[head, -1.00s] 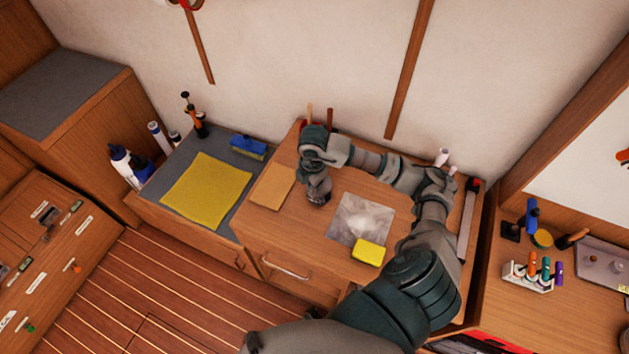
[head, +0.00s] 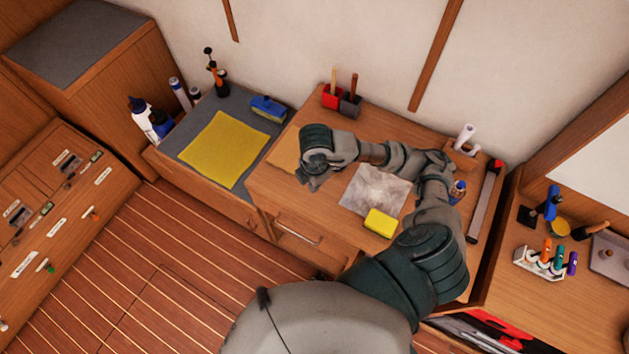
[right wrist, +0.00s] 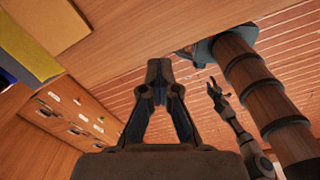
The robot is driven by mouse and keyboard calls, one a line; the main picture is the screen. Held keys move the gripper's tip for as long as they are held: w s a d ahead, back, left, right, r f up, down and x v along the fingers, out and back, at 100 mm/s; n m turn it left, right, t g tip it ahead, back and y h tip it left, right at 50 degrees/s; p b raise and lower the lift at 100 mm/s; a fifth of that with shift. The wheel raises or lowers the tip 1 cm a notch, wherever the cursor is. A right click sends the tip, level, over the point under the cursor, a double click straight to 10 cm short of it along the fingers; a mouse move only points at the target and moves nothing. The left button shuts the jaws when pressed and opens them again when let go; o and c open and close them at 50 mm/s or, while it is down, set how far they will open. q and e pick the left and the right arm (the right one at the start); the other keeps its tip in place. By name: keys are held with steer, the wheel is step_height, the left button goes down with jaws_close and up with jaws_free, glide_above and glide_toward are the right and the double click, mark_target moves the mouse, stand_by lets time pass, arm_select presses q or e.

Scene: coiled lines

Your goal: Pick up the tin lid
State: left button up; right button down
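I cannot pick out a tin lid for certain in either view. A small round yellowish piece with a dark rim (head: 559,227) lies on the right-hand bench in the head view; I cannot tell what it is. My right gripper (head: 311,183) is low over the left part of the wooden desk. In the right wrist view its fingertips (right wrist: 159,82) are together, with nothing visible held. My left gripper (right wrist: 215,88) shows small in the right wrist view, over the plank floor, its fingers apart and empty.
The desk (head: 270,192) carries a grey sheet (head: 375,190), a yellow sponge (head: 380,222) and red and dark holders (head: 340,101) at the back. A yellow cloth (head: 222,150) lies on the grey counter to the left. A pen rack (head: 540,264) stands on the right bench.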

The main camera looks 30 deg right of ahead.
steer(key=shift+c, duration=1.9)
jaws_free()
steer(key=shift+a, duration=0.3)
